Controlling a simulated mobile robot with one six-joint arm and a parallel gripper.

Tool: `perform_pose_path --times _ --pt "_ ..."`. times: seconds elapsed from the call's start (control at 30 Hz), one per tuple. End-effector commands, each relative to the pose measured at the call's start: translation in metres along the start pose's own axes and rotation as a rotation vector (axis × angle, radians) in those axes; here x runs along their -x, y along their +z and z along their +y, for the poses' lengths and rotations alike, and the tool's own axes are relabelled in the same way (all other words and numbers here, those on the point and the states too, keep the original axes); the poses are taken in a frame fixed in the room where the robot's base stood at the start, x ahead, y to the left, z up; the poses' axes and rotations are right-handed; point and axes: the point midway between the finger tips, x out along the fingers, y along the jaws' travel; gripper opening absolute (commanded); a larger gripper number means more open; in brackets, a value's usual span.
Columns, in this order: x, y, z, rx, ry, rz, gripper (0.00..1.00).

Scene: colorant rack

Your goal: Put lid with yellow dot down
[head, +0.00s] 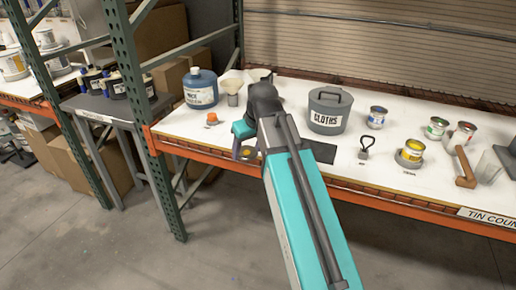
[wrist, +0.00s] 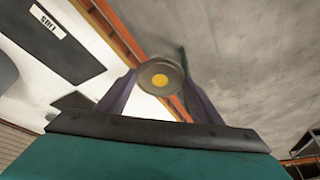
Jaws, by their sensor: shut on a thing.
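The lid (wrist: 161,76) is a round grey disc with a yellow dot in its middle. It sits between the two purple fingers of my gripper (wrist: 160,84) in the wrist view. In the head view the lid (head: 246,153) shows small at my gripper (head: 245,146), near the orange front edge of the white shelf. My gripper is shut on the lid. In the wrist view the shelf edge and floor lie behind the lid. I cannot tell the exact height of the lid over the shelf.
A dark mat (head: 319,152) lies right of my gripper. A grey pot marked CLOTHS (head: 326,118) stands behind it. A blue jug (head: 200,90) and small orange-topped item (head: 212,119) are to the left. A green upright (head: 143,120) rises left.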

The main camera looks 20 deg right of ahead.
Motion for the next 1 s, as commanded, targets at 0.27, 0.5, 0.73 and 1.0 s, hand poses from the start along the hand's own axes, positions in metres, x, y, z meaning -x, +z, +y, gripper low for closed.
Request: perform_pose_path --times 0.27,0.5,0.73,1.0 --pt "0.0002 -0.0067 0.006 -0.213 0.087 0.008 0.4" --pt "0.0006 -0.0082 0.0079 -0.272 0.11 0.011 0.4" --pt "0.0006 -0.008 0.0079 -0.271 0.11 0.011 0.4" --pt "0.0006 -0.008 0.0076 -0.27 0.109 0.011 0.4"
